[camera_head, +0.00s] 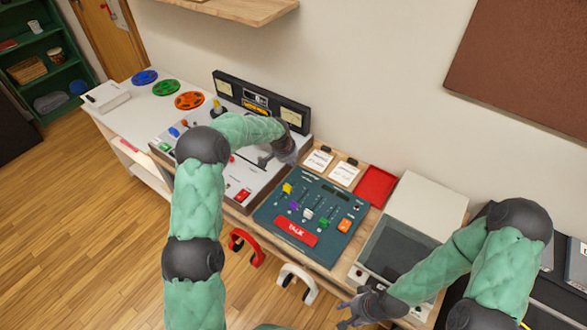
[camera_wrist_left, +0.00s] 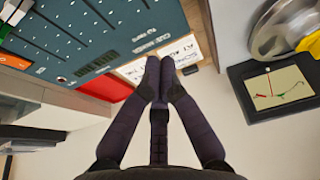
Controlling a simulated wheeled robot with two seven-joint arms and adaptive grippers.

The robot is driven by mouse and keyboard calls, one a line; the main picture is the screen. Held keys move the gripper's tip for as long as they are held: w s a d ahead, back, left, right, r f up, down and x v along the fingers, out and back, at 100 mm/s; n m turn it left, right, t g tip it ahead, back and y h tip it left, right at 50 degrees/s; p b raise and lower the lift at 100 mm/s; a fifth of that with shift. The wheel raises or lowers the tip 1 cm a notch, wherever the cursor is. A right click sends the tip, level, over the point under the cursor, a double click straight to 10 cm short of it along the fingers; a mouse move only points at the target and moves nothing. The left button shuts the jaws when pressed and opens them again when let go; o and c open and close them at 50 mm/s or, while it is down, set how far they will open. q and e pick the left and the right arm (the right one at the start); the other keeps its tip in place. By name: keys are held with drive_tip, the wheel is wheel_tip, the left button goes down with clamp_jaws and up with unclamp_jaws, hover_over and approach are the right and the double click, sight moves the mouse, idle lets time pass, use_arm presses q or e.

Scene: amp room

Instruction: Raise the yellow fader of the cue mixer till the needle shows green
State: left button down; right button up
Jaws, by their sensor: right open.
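The cue mixer (camera_head: 268,209) is a dark teal panel with a red TALK button (camera_head: 296,232). Its yellow fader (camera_head: 287,188) is the leftmost of a row of coloured caps. My left gripper (camera_head: 263,162) is above the desk, up and left of the yellow fader and apart from it. In the left wrist view its fingers (camera_wrist_left: 159,72) are together with nothing between them, and part of the mixer (camera_wrist_left: 95,35) shows without the yellow cap. A cream meter (camera_wrist_left: 276,88) shows red and green marks; I cannot tell its needle's reading. My right gripper (camera_head: 362,308) is open and empty, low by the desk front.
A black meter bridge (camera_head: 262,98) stands behind the left console. Note cards (camera_head: 318,160) and a red tray (camera_head: 375,187) lie behind the mixer. Red (camera_head: 246,246) and white headphones (camera_head: 297,283) hang at the front edge. A grey-lidded machine (camera_head: 400,245) stands right of the mixer.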

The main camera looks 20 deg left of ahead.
sight(288, 188)
use_arm(q)
drive_tip(key=b+x, duration=0.1)
drive_tip(key=x, duration=0.8)
drive_tip(key=shift+d+f, duration=0.15)
drive_tip(key=shift+f, duration=0.25)
drive_tip(key=shift+s+a, duration=0.3)
drive_tip(key=shift+s, duration=0.2)
drive_tip(key=shift+s+a+r, duration=0.1)
drive_tip(key=shift+s+a, duration=0.1)
drive_tip(key=shift+s, duration=0.45)
drive_tip(key=shift+s+a, duration=0.2)
drive_tip(key=shift+s, duration=0.5)
